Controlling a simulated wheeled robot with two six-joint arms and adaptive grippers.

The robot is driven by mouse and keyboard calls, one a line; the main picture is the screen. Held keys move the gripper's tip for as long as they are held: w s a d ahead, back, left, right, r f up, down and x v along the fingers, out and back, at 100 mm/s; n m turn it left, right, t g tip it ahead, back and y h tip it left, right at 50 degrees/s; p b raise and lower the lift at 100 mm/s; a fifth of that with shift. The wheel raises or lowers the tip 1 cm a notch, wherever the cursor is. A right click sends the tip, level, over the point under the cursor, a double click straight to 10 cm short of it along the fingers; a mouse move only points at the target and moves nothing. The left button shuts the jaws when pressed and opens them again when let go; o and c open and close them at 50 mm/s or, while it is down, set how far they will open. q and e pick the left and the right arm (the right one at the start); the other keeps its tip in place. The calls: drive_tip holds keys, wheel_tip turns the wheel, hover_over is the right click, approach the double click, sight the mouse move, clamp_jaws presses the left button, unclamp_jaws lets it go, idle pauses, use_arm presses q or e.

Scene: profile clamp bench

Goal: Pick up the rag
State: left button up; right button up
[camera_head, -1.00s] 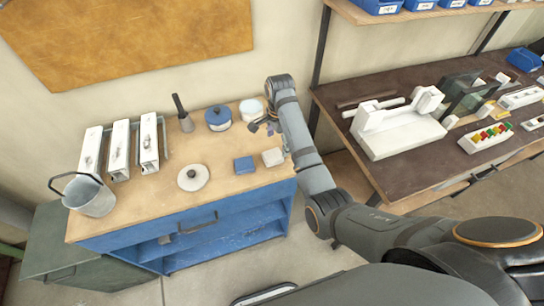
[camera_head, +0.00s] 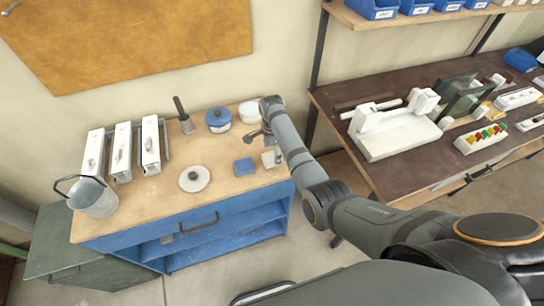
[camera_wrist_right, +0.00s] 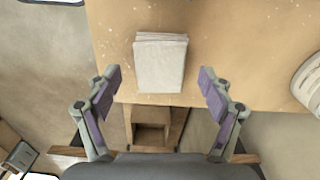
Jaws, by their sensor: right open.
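The rag (camera_head: 267,160) is a folded, off-white cloth lying near the right front edge of the wooden top of the blue workbench. It also shows in the right wrist view (camera_wrist_right: 160,62), in the upper middle. My right gripper (camera_head: 273,146) is over the rag, partly hiding it in the head view. In the right wrist view my right gripper (camera_wrist_right: 160,82) is open and empty, with one finger on each side of the rag's near end and clear gaps between. My left gripper is not in view.
A blue block-like item (camera_head: 244,167) lies just left of the rag. A round white lid (camera_head: 194,178), a blue pot (camera_head: 218,119) and a white container (camera_head: 250,111) stand nearby. A metal bucket (camera_head: 93,197) is at the left. A dark table (camera_head: 390,180) stands to the right.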

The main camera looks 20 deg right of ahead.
drive_tip(key=shift+w+f, duration=0.1)
drive_tip(key=shift+f, duration=0.75)
drive_tip(key=c, duration=1.2)
drive_tip(key=shift+r, duration=0.1)
